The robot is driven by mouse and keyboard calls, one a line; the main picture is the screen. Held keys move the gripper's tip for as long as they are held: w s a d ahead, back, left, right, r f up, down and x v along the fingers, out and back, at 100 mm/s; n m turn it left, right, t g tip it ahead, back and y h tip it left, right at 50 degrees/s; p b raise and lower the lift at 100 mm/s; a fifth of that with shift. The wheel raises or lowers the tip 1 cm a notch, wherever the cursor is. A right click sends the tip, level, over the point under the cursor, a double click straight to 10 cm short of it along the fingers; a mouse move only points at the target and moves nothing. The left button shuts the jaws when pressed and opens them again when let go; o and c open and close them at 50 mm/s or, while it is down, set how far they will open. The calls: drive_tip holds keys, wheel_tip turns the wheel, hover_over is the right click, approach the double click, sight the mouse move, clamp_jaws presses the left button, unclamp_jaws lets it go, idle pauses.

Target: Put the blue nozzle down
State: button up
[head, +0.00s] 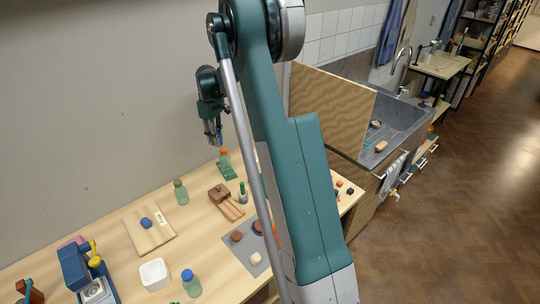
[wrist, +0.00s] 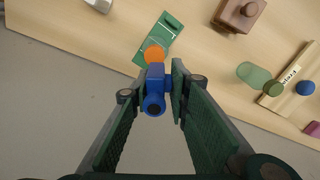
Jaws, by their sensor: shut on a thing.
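The blue nozzle (wrist: 154,90) is a small blue piece with a round dark-centred end, between the fingertips of my gripper (wrist: 158,92) in the wrist view. My gripper is shut on it. In the head view my gripper (head: 213,138) hangs high above the back of the table, against the wall. In the wrist view an orange-capped bottle (wrist: 154,54) and a green tray (wrist: 170,27) show just beyond the nozzle.
A green-capped bottle (head: 181,193), a wooden board (head: 160,237) with a blue lump, a brown block (head: 219,191) and a grey mat (head: 236,249) with small lumps share the table.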

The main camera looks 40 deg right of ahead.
drive_tip(key=s+d+f+m+b, duration=0.1)
drive_tip(key=s+d+f+m, duration=0.1)
drive_tip(key=d, duration=1.1)
drive_tip(key=s+d+f+m+b, duration=0.1)
drive_tip(key=s+d+f+m, duration=0.1)
drive_tip(key=d, duration=1.2)
drive_tip(key=shift+s+f+m, duration=0.3)
drive_tip(key=shift+s+f, duration=0.55)
drive_tip(key=shift+f, duration=0.1)
drive_tip(key=shift+f, duration=3.1)
drive_tip(key=shift+f, duration=0.1)
drive_tip(key=shift+f, duration=1.75)
drive_tip(key=shift+f, duration=0.15)
drive_tip(key=o, duration=0.9)
